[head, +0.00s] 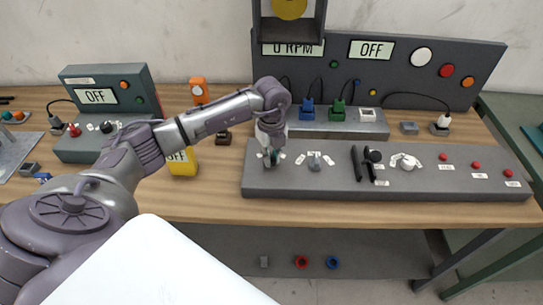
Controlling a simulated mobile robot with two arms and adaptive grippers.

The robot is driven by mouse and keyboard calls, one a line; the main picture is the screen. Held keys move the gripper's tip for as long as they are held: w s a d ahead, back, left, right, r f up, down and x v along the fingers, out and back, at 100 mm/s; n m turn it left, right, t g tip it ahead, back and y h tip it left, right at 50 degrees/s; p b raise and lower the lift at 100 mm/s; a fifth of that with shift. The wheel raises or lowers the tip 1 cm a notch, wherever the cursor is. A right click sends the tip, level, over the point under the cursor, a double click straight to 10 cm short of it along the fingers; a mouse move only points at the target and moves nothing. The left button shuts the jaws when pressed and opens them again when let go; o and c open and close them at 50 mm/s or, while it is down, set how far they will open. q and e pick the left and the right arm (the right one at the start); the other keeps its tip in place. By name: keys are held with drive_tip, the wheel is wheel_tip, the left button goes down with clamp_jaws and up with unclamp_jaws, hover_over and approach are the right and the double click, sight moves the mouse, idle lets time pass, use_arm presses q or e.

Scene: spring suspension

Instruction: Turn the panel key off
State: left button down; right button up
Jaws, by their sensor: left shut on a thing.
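A long dark grey control panel (390,188) lies on the wooden table, with a row of knobs, switches and red buttons on its top. My left gripper (270,157) points down at the panel's left end and is shut on a small control there. That control, which I take for the panel key (267,162), is mostly hidden by the fingers; its turn position cannot be read. A grey switch (315,161) stands just right of the gripper. The upright display behind reads "0 RPM" (292,49) and "OFF" (371,50). My right gripper is not in view.
Behind the panel, a grey block (335,127) carries blue and green connectors. Black levers (361,163) and a white knob (405,162) stand on the panel to the right. A yellow meter (183,163) and a grey "OFF" box (105,95) are at left. Bare table shows along the front.

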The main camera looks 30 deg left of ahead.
use_arm(q)
drive_tip(key=c, duration=1.1)
unclamp_jaws()
drive_tip(key=shift+r, duration=0.1)
wheel_tip(320, 180, up, 12)
drive_tip(key=shift+f, duration=0.1)
